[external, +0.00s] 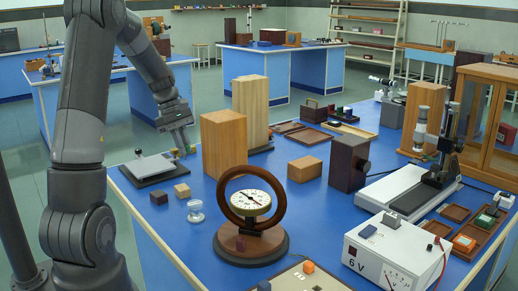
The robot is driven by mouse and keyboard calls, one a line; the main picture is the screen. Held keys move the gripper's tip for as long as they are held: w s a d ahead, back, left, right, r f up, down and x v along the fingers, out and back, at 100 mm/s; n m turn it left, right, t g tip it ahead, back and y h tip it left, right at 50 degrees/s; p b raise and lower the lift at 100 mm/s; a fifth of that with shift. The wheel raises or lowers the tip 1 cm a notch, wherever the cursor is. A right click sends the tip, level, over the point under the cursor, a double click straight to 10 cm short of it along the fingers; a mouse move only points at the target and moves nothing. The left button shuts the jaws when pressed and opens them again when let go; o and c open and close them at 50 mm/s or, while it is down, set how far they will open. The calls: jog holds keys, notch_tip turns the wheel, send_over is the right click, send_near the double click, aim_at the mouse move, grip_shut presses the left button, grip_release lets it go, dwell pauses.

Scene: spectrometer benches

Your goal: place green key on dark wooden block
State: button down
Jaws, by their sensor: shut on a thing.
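My gripper (183,143) hangs pointing down above the back right corner of a flat device with a pale plate (152,166). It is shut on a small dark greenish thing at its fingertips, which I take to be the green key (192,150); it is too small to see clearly. A small dark wooden block (159,197) lies on the blue bench in front of the device, below and left of my gripper. A lighter wooden block (182,190) sits to its right.
Two tall wooden blocks (223,145) stand close to the right of my gripper. A clear spool-like piece (195,211) and a ring-shaped meter (250,205) stand nearer the front. A white power supply (395,258) is at front right. Bench room is free left of the meter.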

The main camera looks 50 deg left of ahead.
jog(key=s+d+m+g, duration=0.1)
jog(key=s+d+m, duration=0.2)
jog(key=s+d, duration=0.25)
send_near(161, 196)
jog(key=shift+w+d+f, duration=0.15)
jog(key=shift+d+f, duration=0.05)
jog(key=shift+d, duration=0.55)
jog(key=shift+f, duration=1.95)
jog(key=shift+f, duration=0.15)
jog(key=c, duration=1.5)
grip_release()
